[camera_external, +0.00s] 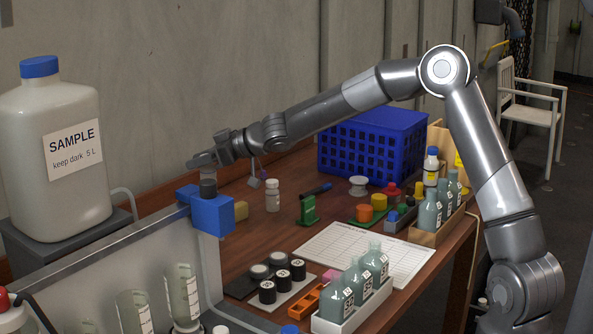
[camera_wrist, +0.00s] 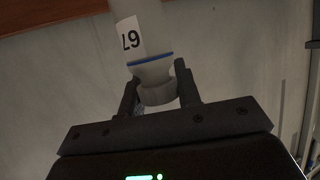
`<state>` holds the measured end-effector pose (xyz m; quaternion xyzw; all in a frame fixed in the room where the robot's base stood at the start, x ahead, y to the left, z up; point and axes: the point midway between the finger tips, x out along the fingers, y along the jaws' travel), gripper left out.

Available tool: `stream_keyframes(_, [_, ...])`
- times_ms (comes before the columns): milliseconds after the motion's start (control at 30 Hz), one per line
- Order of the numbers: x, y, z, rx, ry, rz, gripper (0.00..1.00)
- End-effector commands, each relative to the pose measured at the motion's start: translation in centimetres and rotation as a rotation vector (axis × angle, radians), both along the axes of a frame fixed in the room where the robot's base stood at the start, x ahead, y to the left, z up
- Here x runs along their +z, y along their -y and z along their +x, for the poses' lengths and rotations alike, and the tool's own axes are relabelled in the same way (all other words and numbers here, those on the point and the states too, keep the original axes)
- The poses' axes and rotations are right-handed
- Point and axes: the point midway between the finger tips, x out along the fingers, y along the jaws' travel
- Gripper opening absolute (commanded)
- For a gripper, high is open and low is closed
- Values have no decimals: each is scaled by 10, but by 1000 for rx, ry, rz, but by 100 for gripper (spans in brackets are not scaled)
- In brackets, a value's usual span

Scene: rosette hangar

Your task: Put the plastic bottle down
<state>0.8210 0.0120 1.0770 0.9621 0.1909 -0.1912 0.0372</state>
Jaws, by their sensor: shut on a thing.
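The plastic bottle (camera_wrist: 139,22) is pale, with a white label bearing dark figures and a blue ring near its cap. My gripper (camera_wrist: 157,78) is shut on the cap end, one dark finger on each side, and the bottle stretches away from the palm. Its far end is cut off by the top of the wrist view. In the external view my arm reaches left across the wooden table (camera_external: 254,241). I cannot tell whether the bottle touches any surface.
A grey panel (camera_external: 110,240) stands at the lower left, with clear vessels before it. A large SAMPLE jug (camera_external: 52,205) is behind.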

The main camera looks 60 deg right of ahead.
Motion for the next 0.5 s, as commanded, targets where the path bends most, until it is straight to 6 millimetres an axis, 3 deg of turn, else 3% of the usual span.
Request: stream_keyframes(500, [-36, -59, 23, 6, -2, 1, 10])
